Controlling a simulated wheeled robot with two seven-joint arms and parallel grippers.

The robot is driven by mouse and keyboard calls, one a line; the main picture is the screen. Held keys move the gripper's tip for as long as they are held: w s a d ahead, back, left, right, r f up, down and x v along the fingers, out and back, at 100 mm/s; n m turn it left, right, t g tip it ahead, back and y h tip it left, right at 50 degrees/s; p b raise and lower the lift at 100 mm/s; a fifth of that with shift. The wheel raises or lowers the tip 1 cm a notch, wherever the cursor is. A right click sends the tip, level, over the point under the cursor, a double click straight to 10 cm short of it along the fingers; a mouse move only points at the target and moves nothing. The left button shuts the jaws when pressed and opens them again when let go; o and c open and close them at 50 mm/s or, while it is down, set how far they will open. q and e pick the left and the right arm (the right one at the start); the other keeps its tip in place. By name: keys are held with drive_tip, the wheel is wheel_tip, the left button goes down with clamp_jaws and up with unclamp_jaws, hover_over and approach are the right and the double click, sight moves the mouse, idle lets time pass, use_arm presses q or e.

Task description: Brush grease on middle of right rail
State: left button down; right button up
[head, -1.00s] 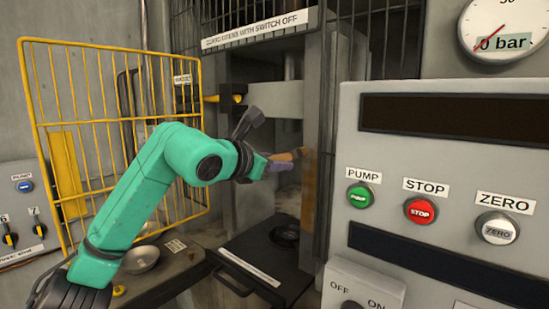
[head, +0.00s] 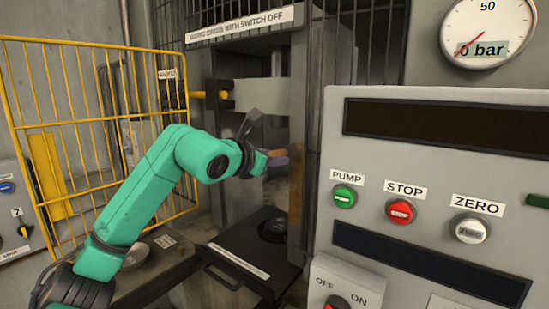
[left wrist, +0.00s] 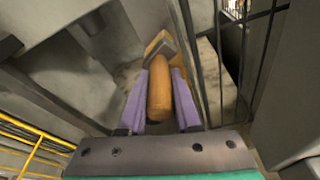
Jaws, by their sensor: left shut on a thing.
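My left gripper (head: 274,161) reaches into the press opening in the head view. In the left wrist view its purple fingers (left wrist: 160,108) are shut on the orange-brown handle of a brush (left wrist: 160,92). The brush head (left wrist: 160,46) lies beyond the fingertips, near a grey surface. In the head view the handle (head: 276,149) shows only in part, close to the right rail (head: 296,190), an upright with a brownish strip. I cannot tell whether the bristles touch the rail. My right gripper is not in view.
A yellow mesh gate (head: 110,120) stands open at the left. A grey control panel (head: 430,170) with buttons fills the right. A black press bed (head: 245,255) lies below. A metal bowl (head: 135,256) sits on the bench, partly behind my arm.

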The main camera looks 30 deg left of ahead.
use_arm(q)
drive_tip(key=shift+w+d+p, duration=0.15)
drive_tip(key=shift+w+p, duration=0.45)
drive_tip(key=shift+w, duration=0.25)
wheel_tip(320, 180, down, 24)
drive_tip(key=b, duration=2.3)
wheel_tip(320, 180, up, 24)
drive_tip(key=p, duration=2.2)
drive_tip(key=shift+r, duration=0.25)
drive_tip(key=shift+f, duration=0.1)
idle(0.4)
